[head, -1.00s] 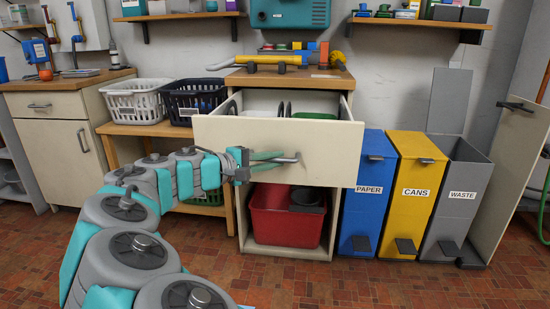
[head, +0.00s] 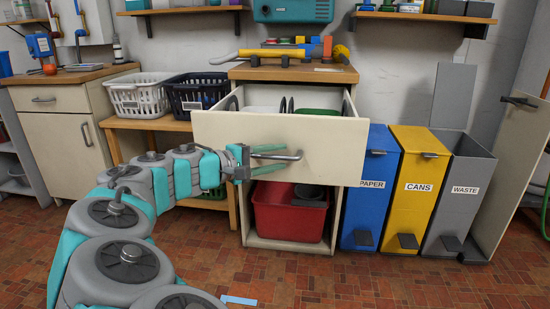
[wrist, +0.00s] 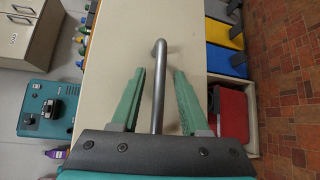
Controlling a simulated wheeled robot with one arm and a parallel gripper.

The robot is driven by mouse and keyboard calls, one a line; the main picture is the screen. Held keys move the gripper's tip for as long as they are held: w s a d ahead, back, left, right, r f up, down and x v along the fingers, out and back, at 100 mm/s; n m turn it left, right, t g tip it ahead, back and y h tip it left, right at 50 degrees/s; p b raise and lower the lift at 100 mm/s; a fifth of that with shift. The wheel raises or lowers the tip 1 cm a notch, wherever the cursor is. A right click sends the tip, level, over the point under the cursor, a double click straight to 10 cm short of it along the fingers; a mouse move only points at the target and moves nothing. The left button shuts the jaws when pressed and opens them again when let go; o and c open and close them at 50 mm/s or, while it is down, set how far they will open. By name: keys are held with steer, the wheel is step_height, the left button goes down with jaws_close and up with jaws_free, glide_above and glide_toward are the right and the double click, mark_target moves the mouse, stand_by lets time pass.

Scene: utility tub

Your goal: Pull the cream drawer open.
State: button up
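The cream drawer (head: 225,132) stands pulled out of the cabinet under the wooden top, and its inside shows from above. Its grey bar handle (head: 297,156) is on the front panel; it also shows in the wrist view (wrist: 158,85). My gripper (head: 284,157) is at the handle with its green fingers spread, one above and one below the bar. In the wrist view my gripper (wrist: 160,71) has a clear gap between each finger and the handle, so it is open around the bar and not clamped on it.
Inside the drawer are a white item and a green item (head: 318,112). A red tub (head: 285,222) sits in the open space below. Blue, yellow (head: 418,165) and grey bins stand to the right. Baskets (head: 138,97) are at left. A blue strip (head: 238,300) lies on the floor.

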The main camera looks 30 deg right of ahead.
steer(key=v, duration=0.7)
steer(key=shift+a, duration=0.4)
steer(key=shift+s+r, duration=0.1)
steer(key=shift+r, duration=0.05)
